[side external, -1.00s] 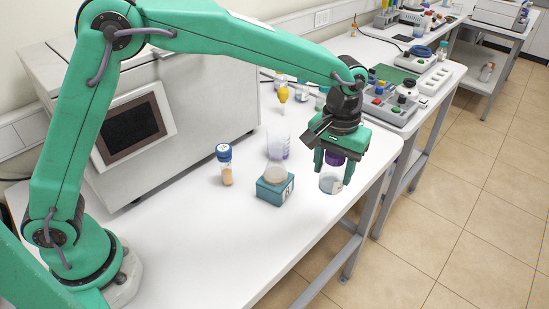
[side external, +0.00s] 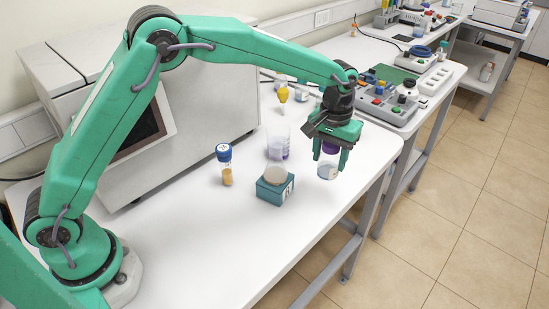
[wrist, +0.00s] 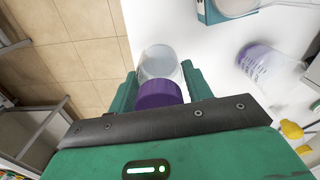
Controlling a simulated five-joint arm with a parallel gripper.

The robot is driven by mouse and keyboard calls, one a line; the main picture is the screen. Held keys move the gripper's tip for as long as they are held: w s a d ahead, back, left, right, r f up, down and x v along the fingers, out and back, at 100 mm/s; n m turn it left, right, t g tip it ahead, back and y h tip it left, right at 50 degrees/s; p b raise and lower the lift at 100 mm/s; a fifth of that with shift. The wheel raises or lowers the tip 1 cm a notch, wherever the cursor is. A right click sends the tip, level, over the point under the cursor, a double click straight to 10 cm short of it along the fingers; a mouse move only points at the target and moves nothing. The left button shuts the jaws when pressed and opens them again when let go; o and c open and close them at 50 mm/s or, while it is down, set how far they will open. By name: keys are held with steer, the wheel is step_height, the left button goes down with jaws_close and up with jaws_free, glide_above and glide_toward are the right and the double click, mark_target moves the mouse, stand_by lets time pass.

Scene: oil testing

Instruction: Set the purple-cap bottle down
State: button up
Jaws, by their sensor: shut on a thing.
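The purple-cap bottle is held upright between the fingers of my gripper (side external: 331,156), near the table's right edge. In the side view its clear body (side external: 327,170) shows below the fingers, with pale contents. In the wrist view the purple cap (wrist: 159,94) sits between the two green fingers, with the clear body (wrist: 158,62) beyond it. My gripper is shut on the bottle. I cannot tell whether the bottle's base touches the white table (side external: 300,225).
A teal block (side external: 276,191) with a round glass vessel on it stands left of the bottle. A beaker (side external: 278,143) stands behind, and a blue-cap bottle (side external: 225,165) farther left. A yellow-topped item (side external: 283,95) is at the back. The front of the table is clear.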

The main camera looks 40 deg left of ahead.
steer(key=w+a+f, duration=0.3)
steer(key=w, duration=0.1)
steer(key=shift+a, duration=0.4)
steer(key=shift+f, duration=0.15)
steer(key=shift+s+f, duration=0.1)
steer(key=shift+f, duration=1.85)
steer(key=shift+f, duration=0.15)
steer(key=o, duration=1.1)
steer(key=shift+c, duration=0.2)
step_height(320, 180, up, 12)
